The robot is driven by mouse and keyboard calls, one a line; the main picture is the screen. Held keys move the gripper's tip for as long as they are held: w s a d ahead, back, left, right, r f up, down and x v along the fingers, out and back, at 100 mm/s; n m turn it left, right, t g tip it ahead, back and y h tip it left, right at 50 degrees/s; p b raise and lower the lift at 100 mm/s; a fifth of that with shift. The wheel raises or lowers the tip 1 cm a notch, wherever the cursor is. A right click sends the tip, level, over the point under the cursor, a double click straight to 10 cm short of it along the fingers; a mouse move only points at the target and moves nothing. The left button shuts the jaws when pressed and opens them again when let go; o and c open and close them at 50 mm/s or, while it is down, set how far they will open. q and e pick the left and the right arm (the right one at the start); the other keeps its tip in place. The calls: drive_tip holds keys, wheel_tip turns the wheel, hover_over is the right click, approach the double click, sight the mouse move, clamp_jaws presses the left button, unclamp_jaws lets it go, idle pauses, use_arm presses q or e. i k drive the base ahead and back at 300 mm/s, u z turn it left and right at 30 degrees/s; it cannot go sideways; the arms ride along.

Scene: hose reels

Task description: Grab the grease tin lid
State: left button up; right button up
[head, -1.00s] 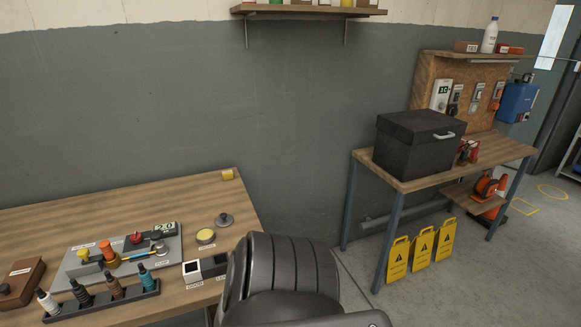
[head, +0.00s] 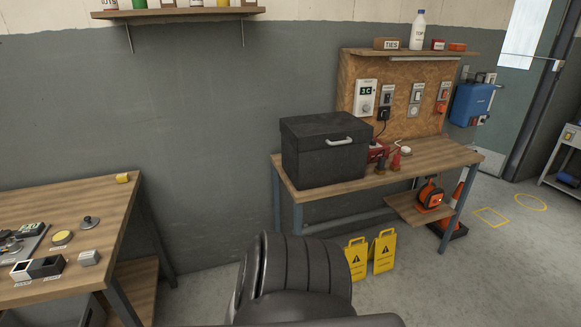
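A small round grey disc with a knob (head: 88,222), which looks like the grease tin lid, lies flat on the left wooden table (head: 95,195), near its right end. Just left of it is a low round tin with yellow contents (head: 62,237), seemingly the open grease tin. The lid lies apart from the tin. Neither of my grippers is in view; the dark ribbed shape at the bottom middle seems to be part of my own body.
Small black and white boxes (head: 47,266), a grey block (head: 89,257) and a yellow roll (head: 122,178) are on the left table. A black lidded box (head: 318,155) stands on the right bench (head: 435,157). Yellow warning signs (head: 384,251) stand below it. Floor between the tables is partly clear.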

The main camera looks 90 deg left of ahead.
sight(88, 223)
drive_tip(key=u, duration=3.3)
